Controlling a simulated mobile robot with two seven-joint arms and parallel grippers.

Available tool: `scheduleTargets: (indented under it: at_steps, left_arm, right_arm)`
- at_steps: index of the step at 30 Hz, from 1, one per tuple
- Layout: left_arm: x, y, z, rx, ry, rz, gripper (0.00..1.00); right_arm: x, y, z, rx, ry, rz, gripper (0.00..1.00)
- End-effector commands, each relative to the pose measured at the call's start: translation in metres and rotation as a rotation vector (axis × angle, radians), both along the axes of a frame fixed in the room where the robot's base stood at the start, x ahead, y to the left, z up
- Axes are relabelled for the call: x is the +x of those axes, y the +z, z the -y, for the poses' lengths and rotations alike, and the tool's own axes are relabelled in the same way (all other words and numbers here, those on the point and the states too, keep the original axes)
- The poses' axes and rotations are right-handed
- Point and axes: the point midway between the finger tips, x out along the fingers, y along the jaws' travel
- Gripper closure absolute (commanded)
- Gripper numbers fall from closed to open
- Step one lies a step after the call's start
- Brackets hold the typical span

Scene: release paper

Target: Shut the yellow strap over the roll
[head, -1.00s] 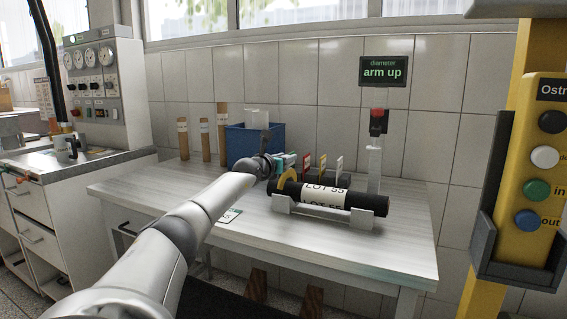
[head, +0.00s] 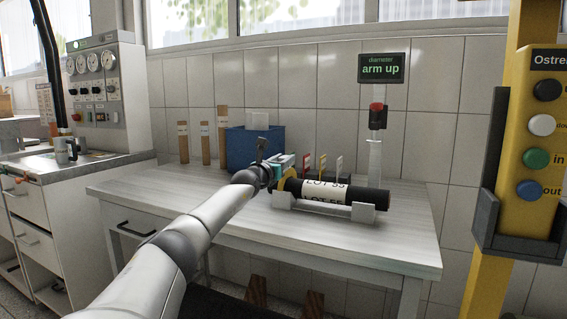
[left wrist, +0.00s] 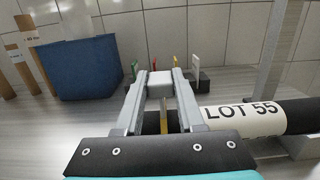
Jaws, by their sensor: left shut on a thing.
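A black roll (head: 362,196) with a white LOT 55 label lies across a pale cradle (head: 325,209) on the table. It also shows at the right of the left wrist view (left wrist: 299,116). The yellow strap (head: 281,184) is at the roll's left end, mostly hidden by my arm in the head view. In the left wrist view, a narrow yellow piece of it (left wrist: 164,121) shows between my fingers. My left gripper (left wrist: 160,82) is shut on the strap, beside the roll's left end. The exact grip is partly hidden. My right gripper is not in view.
Small colored tags (head: 323,166) stand behind the roll. A blue bin (head: 250,148) and several brown tubes (head: 205,143) stand at the back left. A stand with a red top (head: 376,108) rises behind the roll, below an "arm up" display (head: 382,68). The table's front right is clear.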

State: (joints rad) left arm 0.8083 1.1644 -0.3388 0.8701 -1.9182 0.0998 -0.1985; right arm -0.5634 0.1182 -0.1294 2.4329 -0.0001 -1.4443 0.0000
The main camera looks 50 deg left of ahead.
Motion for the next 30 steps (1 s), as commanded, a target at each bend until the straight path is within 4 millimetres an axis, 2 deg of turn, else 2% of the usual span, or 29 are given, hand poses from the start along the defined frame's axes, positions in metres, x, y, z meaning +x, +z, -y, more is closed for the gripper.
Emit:
scheduleTargets:
  at_steps: [1,12,13,15,21,30]
  left_arm:
    - [0.0006,-0.0049,0.0004,-0.001,-0.001,-0.008,1.0]
    - [0.0008,-0.0059,0.0007,-0.002,-0.002,-0.009,1.0]
    - [0.0008,-0.006,0.0007,-0.002,-0.002,-0.009,0.61]
    - [0.0008,-0.0057,0.0006,-0.003,-0.001,-0.009,0.54]
    - [0.0005,-0.0033,0.0004,-0.001,-0.001,-0.004,0.32]
    - [0.0003,-0.0017,0.0007,0.0,-0.001,-0.001,0.32]
  right_arm:
    - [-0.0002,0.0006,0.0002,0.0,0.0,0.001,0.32]
    - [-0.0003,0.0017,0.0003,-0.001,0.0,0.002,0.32]
    - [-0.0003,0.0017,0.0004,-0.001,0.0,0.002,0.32]
    - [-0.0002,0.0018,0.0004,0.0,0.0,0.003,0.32]
    - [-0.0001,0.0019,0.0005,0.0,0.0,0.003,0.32]
    - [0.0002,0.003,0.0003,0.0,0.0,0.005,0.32]
